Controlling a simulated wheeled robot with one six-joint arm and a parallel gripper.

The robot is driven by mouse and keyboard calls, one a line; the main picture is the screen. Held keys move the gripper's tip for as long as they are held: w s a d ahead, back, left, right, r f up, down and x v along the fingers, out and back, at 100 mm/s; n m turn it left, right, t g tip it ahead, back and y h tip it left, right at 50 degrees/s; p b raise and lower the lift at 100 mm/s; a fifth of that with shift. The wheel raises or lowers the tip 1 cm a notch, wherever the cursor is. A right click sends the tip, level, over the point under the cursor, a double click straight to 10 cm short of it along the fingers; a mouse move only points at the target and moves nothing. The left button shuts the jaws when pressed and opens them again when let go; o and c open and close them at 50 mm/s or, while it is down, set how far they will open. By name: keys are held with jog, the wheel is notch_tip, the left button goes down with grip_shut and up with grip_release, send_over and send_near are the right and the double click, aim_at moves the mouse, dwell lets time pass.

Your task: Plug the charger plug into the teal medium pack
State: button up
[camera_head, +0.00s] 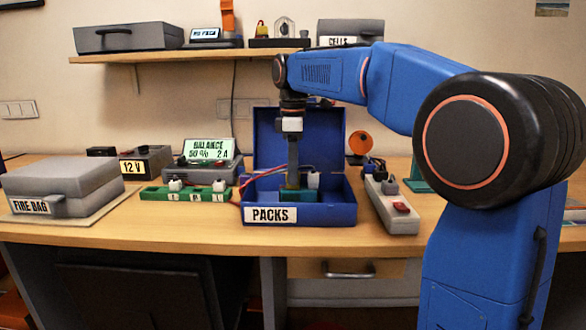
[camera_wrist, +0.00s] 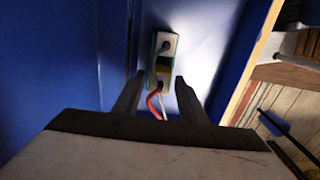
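The blue box (camera_head: 340,213) labelled PACKS stands open on the bench. My gripper (camera_head: 292,180) reaches down into it, over a teal-and-yellow block (camera_head: 289,193), apparently a pack. In the wrist view, a narrow teal-edged pack (camera_wrist: 165,45) with a pale top and a yellow band lies ahead of my gripper (camera_wrist: 160,80). The fingers are apart, one on each side of the pack's near end, with no clear contact. Red and white wires (camera_wrist: 154,102) run between the fingers. I cannot make out which part is the charger plug.
A power strip (camera_head: 389,208) lies close on the right. The raised lid (camera_head: 270,135) and box walls surround my gripper. A grey FIRE BAG case (camera_head: 75,178) sits far left.

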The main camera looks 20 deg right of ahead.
jog(key=shift+o, duration=0.2)
notch_tip(320, 180, up, 17)
jog(key=shift+r, duration=0.2)
dwell(0.5)
dwell(0.4)
